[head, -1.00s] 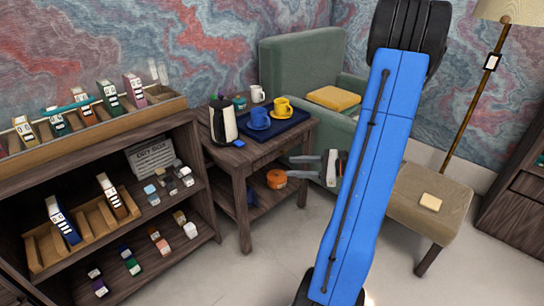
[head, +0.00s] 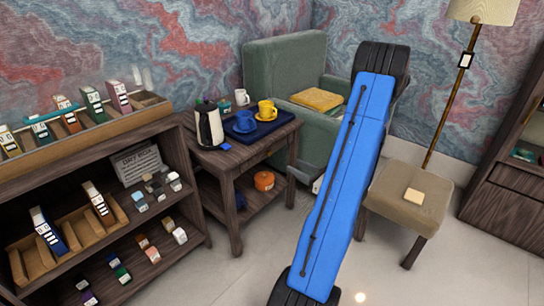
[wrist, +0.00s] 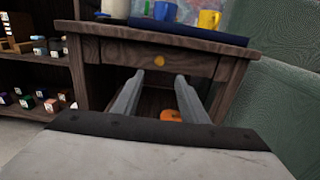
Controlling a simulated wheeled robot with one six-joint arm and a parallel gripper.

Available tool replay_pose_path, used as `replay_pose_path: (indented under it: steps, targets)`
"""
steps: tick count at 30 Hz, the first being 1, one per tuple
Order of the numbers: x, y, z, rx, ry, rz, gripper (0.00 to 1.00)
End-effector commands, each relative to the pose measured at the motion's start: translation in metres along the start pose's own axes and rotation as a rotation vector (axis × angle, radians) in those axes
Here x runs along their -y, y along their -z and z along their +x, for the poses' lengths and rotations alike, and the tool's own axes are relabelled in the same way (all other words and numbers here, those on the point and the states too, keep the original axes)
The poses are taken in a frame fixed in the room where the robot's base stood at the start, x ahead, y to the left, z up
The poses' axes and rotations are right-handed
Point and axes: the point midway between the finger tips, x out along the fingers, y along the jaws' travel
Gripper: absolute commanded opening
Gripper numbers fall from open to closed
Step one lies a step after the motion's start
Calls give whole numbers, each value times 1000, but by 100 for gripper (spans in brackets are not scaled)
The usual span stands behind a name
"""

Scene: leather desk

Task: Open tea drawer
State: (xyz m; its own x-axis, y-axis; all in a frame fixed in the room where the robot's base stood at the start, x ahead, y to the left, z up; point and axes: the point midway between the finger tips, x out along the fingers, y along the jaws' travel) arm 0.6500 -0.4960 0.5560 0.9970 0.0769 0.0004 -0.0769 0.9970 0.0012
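The tea drawer (wrist: 205,66) is in the small dark wooden side table (wrist: 85,29), just under its top, and looks shut. A round yellow knob (wrist: 159,61) sits in the middle of its front in the wrist view. My gripper (wrist: 159,80) is open and empty. Its two grey fingers point at the table, with the tips just below the knob in the picture, one to each side; I cannot tell the exact gap. In the head view the side table (head: 225,165) stands left of my blue arm, which hides the gripper.
The table top bears a dark blue tray (head: 270,128) with a blue cup and a yellow cup, and a kettle (head: 209,125). An orange pot (wrist: 171,115) is on the lower shelf. A green armchair (head: 285,70) stands close on the right, a shelf unit on the left.

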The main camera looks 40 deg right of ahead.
Motion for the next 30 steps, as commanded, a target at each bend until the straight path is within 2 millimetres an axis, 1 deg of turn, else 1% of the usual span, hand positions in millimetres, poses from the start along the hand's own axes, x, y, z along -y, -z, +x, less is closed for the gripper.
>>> replay_pose_path:
  steps: [1,21,24,30]
  targets:
    - [-1,0,9,0,-5,0,39]
    - [-2,0,111,-1,-4,-2,39]
    - [-1,0,123,-1,-4,-2,39]
    - [-1,0,136,0,-2,-1,39]
